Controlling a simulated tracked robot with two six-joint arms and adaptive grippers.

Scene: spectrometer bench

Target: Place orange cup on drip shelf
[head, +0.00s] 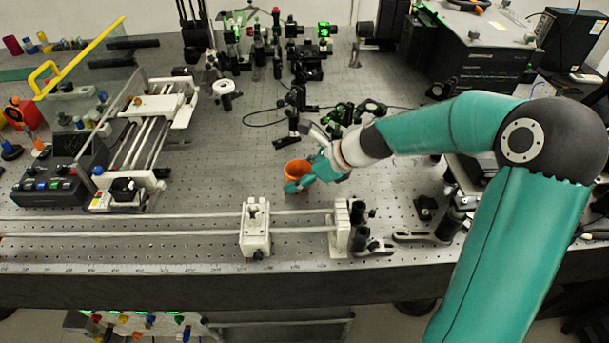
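The orange cup (297,168) is upright over the middle of the perforated bench, its open rim facing up. My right gripper (303,178) reaches it from the right, with teal fingers against its front and right side. The fingers appear closed on the cup and hide its lower part. I cannot tell whether the cup's base touches the bench. I cannot make out a drip shelf with certainty. My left gripper is not in view.
A white rail carriage (255,228) and rail end block (342,228) stand in front of the cup. Black optic mounts (291,122) stand close behind it. A white ring holder (224,90) is behind left. Bare bench (220,165) lies left of the cup.

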